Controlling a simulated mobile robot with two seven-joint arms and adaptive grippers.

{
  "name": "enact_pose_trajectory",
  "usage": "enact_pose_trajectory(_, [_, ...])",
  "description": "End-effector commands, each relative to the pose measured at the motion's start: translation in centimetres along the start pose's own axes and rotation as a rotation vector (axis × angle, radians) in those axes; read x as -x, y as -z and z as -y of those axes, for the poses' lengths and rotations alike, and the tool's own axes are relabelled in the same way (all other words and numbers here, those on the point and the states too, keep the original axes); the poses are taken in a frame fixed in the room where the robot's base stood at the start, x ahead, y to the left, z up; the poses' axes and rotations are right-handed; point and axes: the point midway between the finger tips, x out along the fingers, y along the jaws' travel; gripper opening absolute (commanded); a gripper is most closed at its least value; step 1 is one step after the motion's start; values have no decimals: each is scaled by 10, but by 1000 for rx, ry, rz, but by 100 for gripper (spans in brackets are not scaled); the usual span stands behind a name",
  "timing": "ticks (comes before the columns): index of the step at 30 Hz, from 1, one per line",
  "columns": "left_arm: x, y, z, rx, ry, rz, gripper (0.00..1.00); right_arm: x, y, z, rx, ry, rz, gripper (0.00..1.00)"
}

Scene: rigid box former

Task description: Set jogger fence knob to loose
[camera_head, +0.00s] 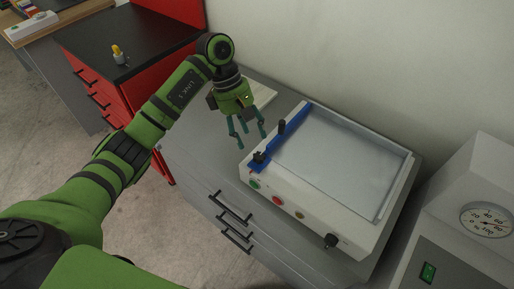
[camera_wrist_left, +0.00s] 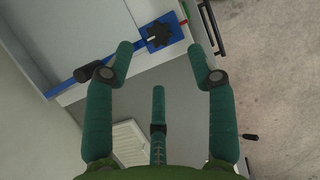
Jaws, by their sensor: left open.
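The jogger is a light box with a recessed grey tray (camera_head: 335,160) and a blue fence (camera_head: 271,150) along its left side. A black star-shaped knob (camera_head: 259,157) sits on the fence's front end; it also shows on a blue block in the left wrist view (camera_wrist_left: 159,35). A black cylindrical post (camera_head: 282,126) stands farther back on the fence, and shows in the wrist view too (camera_wrist_left: 84,73). My left gripper (camera_head: 251,141) is open and empty, above and just left of the fence, its fingers apart from the knob. My right gripper is not in view.
The jogger's front has several coloured buttons, one red (camera_head: 277,201), and a black knob (camera_head: 331,240). It stands on a grey drawer cabinet (camera_head: 205,170). A machine with a dial gauge (camera_head: 486,221) is at the right. A red cabinet (camera_head: 95,75) is at the left.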

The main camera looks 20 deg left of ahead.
Motion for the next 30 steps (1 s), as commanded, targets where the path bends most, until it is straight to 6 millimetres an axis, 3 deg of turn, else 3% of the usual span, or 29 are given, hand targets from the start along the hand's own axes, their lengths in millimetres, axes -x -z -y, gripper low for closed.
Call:
enact_pose_trajectory(12, [-57, -3, 0, 2, 0, 7, 56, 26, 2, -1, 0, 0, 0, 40])
enact_pose_trajectory(23, [-66, -2, 0, 1, -2, 5, 56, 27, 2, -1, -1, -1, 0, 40])
enact_pose_trajectory(26, [-65, -2, 0, 1, -2, 5, 20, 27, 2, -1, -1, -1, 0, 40])
enact_pose_trajectory(27, [-66, -2, 0, 1, -2, 5, 4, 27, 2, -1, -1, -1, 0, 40])
enact_pose_trajectory(30, [-66, -2, 0, 1, -1, 6, 2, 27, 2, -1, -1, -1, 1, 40])
